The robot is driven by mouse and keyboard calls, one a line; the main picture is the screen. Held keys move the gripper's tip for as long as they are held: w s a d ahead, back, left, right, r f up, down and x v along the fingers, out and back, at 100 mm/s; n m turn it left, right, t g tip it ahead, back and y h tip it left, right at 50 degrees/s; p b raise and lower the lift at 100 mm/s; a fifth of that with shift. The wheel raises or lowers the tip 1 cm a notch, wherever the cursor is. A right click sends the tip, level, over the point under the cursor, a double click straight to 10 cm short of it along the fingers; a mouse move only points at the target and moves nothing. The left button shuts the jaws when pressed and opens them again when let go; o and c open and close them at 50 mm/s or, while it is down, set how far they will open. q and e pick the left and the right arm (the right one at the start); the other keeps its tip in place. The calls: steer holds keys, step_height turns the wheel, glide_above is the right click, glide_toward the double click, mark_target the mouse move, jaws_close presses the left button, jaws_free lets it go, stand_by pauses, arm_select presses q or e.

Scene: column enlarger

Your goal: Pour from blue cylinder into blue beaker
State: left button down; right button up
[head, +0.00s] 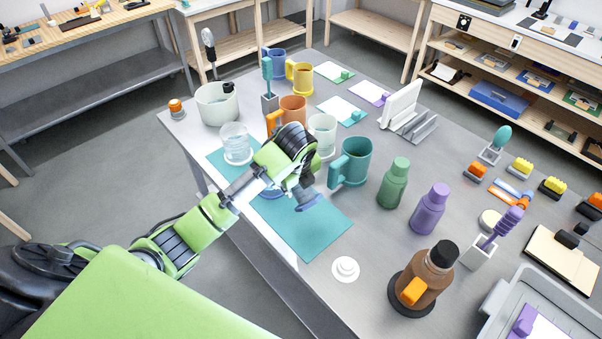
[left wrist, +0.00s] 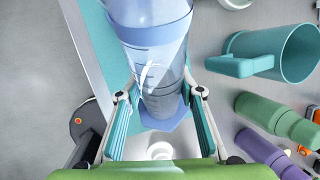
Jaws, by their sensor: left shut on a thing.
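My left gripper (head: 296,180) is shut on the blue cylinder above the teal mat. In the head view only the cylinder's blue foot (head: 308,201) shows clearly; my gripper hides most of its body. In the left wrist view the clear cylinder (left wrist: 160,75), with a blue band and a six-sided blue foot, stands between the two fingers (left wrist: 160,112). A blue rounded edge (head: 270,192) shows on the mat under my gripper; I cannot tell whether it is the blue beaker. The liquid level is unclear. My right gripper is not in view.
A clear beaker (head: 236,146) stands left of my gripper. A teal mug (head: 352,163), a green bottle (head: 394,183) and a purple bottle (head: 430,208) stand to the right. A white knobbed disc (head: 345,269) lies near the front edge. The teal mat's right part (head: 318,232) is clear.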

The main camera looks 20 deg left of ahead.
arm_select(q)
steer(key=shift+s+d+f, duration=0.1)
steer(key=shift+d+f, duration=0.1)
steer(key=shift+f, duration=0.5)
step_height(320, 180, down, 2)
steer(key=shift+f, duration=0.25)
steer(key=shift+r+h, duration=0.5)
steer(key=shift+r, duration=0.15)
steer(key=shift+d+r+g+h, duration=0.25)
steer(key=shift+r+g+h, duration=0.4)
steer(key=shift+h, duration=0.15)
steer(key=shift+f, duration=0.1)
steer(key=shift+r, duration=0.35)
steer(key=shift+r+n+g+h, duration=0.3)
steer(key=shift+r+g+h, duration=0.05)
steer(key=shift+r+h, duration=0.6)
steer(key=shift+s+h, duration=0.1)
steer(key=shift+h, duration=0.15)
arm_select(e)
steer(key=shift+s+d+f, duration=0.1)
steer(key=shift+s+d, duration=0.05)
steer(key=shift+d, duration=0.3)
arm_select(q)
steer(key=shift+d, duration=0.1)
